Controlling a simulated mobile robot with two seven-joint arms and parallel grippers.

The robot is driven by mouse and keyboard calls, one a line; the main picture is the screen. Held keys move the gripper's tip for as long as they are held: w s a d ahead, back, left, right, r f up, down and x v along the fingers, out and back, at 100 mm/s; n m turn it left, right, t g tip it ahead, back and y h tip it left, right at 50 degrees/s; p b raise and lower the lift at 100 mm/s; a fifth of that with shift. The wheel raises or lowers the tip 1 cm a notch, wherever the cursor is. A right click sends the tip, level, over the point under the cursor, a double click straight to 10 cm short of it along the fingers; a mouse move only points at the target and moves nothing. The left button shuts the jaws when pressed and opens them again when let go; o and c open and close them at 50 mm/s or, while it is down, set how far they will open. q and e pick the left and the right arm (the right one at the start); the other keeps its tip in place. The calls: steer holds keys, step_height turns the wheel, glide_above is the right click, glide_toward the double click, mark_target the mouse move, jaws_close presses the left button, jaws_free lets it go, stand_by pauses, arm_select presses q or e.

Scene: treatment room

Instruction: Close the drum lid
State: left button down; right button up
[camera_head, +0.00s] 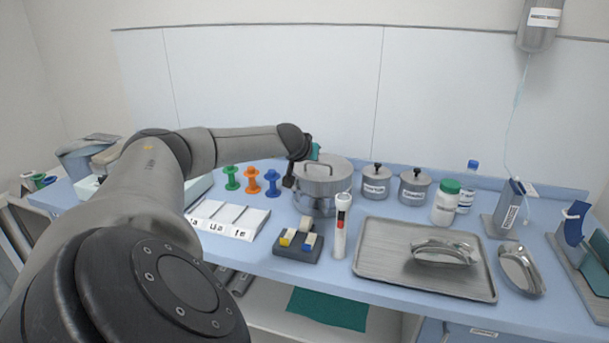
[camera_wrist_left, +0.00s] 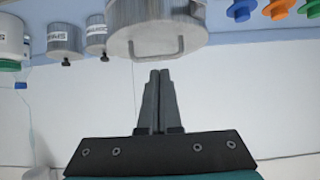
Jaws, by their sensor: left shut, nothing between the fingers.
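The metal drum (camera_head: 318,204) stands on the blue counter near its middle. Its round lid (camera_head: 338,167), with a bar handle on top, lies over the drum's mouth; I cannot tell whether it sits fully flush. In the left wrist view, the picture is inverted and the lid (camera_wrist_left: 185,36) with its handle shows just beyond the fingertips. My left gripper (camera_wrist_left: 158,74) is shut and empty, pointing at the lid's edge by the handle, seemingly apart from it. In the head view my left gripper (camera_head: 289,183) is at the drum's left side, partly hidden by its own wrist. My right gripper is out of view.
Two small lidded jars (camera_head: 376,185) and white bottles (camera_head: 446,205) stand right of the drum. A metal tray (camera_head: 385,262) lies in front right. A block holder (camera_head: 297,256) and a white-red tube (camera_head: 340,232) stand in front. Coloured spools (camera_head: 252,181) are to the left.

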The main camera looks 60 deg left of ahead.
arm_select(q)
steer(key=s+d+f+b, duration=0.4)
steer(key=s, duration=0.1)
steer(key=shift+s+d, duration=0.15)
steer(key=shift+f, duration=0.15)
stand_by(0.4)
